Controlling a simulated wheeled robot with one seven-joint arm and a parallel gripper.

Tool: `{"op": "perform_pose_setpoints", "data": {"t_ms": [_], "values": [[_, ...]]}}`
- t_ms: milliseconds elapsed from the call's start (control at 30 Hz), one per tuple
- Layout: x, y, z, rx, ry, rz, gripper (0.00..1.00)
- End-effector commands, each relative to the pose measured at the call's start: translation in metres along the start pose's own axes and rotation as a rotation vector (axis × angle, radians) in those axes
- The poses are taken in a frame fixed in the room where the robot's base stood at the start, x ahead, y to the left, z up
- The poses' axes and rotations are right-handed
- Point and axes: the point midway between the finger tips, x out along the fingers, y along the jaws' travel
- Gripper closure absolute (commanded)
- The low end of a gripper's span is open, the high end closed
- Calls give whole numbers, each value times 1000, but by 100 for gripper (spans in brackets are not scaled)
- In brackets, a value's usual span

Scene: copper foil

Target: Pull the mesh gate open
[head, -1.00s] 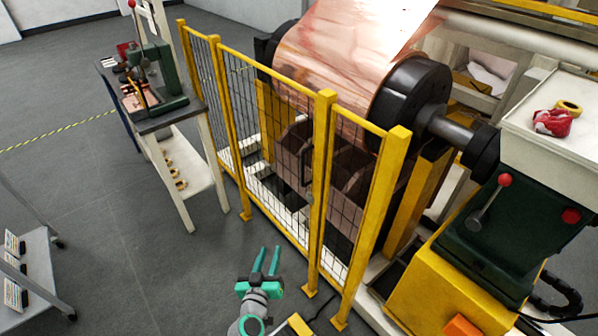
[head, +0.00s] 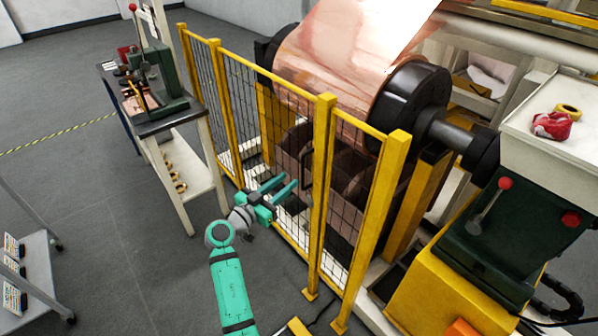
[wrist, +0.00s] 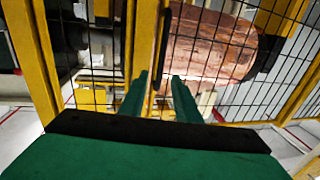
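The mesh gate (head: 268,70) is a yellow frame with dark wire mesh, standing shut in line with the fence in front of the copper roll. Its dark upright handle (head: 306,165) is near the right edge, beside a yellow post. In the wrist view the handle (wrist: 164,36) stands just above the fingertips, near the centre. My gripper (head: 289,181) is at the gate's front side, a little left of and below the handle. In the wrist view my gripper (wrist: 159,76) has its two green fingers apart with nothing between them. Contact with the mesh cannot be told.
A workbench (head: 179,119) with a green press stands left of the fence. A grey cart (head: 38,262) is at the lower left. A green and yellow machine (head: 495,225) stands at the right. The grey floor (head: 130,235) in front of the gate is clear.

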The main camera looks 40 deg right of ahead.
Motion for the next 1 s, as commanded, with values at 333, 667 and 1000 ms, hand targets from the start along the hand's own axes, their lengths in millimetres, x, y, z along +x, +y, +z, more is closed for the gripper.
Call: {"op": "perform_pose_setpoints", "data": {"t_ms": [333,667,1000], "values": [[58,0,0,0,0,-1,71],[75,0,0,0,-1,-2,71],[75,0,0,0,0,-2,100]]}}
